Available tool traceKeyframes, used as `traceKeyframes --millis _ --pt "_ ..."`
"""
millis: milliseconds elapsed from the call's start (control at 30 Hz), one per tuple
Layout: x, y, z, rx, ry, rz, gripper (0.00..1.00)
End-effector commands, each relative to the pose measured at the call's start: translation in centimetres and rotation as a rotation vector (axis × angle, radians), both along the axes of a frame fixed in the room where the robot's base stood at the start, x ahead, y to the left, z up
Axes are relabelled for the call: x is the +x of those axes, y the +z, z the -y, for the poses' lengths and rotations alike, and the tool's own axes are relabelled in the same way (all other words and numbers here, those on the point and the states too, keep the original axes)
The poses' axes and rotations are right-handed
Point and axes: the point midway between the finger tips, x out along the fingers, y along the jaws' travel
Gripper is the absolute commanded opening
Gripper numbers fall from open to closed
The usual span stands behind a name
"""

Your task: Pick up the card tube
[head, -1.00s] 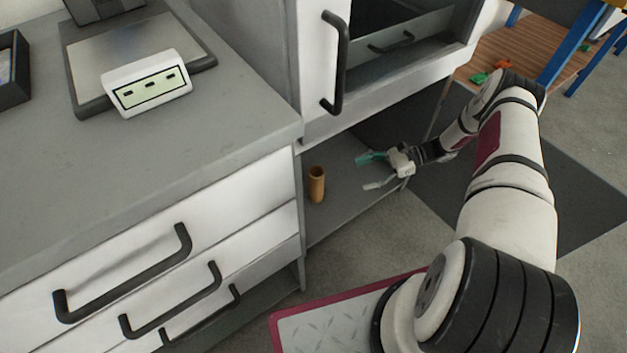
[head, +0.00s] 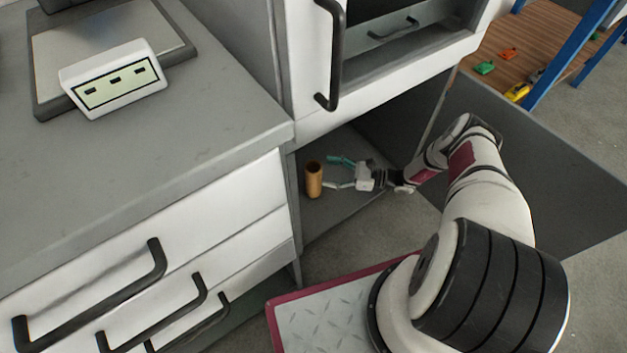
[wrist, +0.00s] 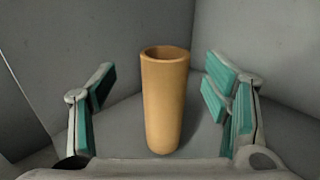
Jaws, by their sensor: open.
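The card tube (head: 314,180) is a tan, hollow cylinder standing upright on the grey shelf (head: 345,207) of the low open compartment. In the wrist view the tube (wrist: 164,100) stands between the two teal-padded fingers, with a gap on each side. My gripper (head: 338,172) is open and empty, just to the right of the tube in the head view. In the wrist view my gripper (wrist: 165,108) has its fingers spread wide. The tube's base is partly close to the gripper's body edge in that view.
A drawer unit with dark handles (head: 143,300) stands at left, its grey worktop carrying a scale (head: 115,80). A white cabinet with a dark handle (head: 331,55) overhangs the compartment. Grey walls stand behind the tube. Colored pieces (head: 517,92) lie on a wooden surface at upper right.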

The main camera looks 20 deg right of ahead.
Motion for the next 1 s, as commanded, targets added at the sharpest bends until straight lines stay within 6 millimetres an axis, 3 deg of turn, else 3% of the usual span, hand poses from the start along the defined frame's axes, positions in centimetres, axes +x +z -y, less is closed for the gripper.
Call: traceKeyframes --millis 267,600,833,1000 --pt "0.8 0.0 -1.4 0.0 0.003 0.001 0.7" --pt "3.2 0.0 -5.0 0.0 0.003 -0.001 0.7" --pt "3.3 0.1 -5.1 0.0 0.0 0.0 0.7" --pt "3.3 0.1 -5.1 0.0 0.001 0.0 0.31"
